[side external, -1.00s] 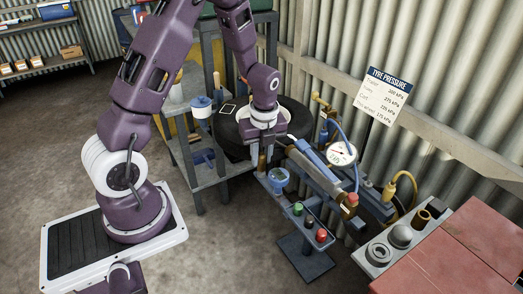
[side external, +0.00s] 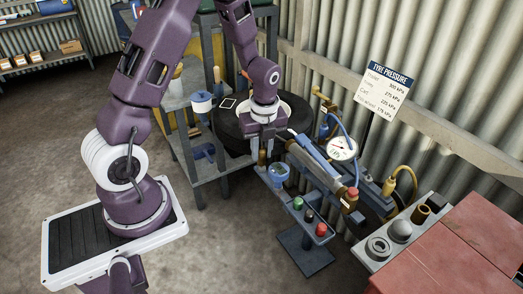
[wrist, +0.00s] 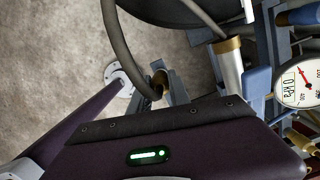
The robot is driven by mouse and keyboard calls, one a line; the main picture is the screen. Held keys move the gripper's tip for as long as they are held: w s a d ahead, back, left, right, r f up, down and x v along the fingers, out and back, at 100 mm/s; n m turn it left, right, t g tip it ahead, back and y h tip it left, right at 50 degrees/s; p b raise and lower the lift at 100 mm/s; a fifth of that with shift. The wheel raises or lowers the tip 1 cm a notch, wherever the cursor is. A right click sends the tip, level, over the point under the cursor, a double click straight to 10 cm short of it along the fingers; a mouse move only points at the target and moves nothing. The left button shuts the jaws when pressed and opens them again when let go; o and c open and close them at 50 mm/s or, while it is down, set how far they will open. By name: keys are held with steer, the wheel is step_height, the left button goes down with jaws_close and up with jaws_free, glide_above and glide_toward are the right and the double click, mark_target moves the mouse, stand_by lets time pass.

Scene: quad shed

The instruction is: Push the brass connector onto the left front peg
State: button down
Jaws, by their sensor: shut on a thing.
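My gripper (side external: 264,146) points down beside the blue-grey fixture. Its dark body with a green light fills the bottom of the wrist view. It is shut on the brass connector (side external: 262,157), a small brass piece just under the jaws. In the wrist view, a brass end (wrist: 158,84) shows at a dark hose, partly covered by my gripper. A silver cylinder with a brass collar (wrist: 228,46) stands to its right. I cannot make out the left front peg, or whether the connector touches it.
A pressure gauge (side external: 341,148) stands right of my gripper, with a blue hose. A tyre (side external: 238,124) lies behind. A small tray with green, black and red knobs (side external: 320,230) is in front. A blue cup-like part (side external: 278,172) is close below my gripper. Open floor lies left.

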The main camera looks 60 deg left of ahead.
mark_target(263, 151)
steer(key=shift+f, duration=0.6)
steer(key=c, duration=1.5)
jaws_free()
steer(key=r, duration=0.6)
steer(key=d+r, duration=0.1)
steer(key=r, duration=0.3)
steer(key=shift+s+d+r, duration=0.1)
steer(key=shift+r, duration=0.35)
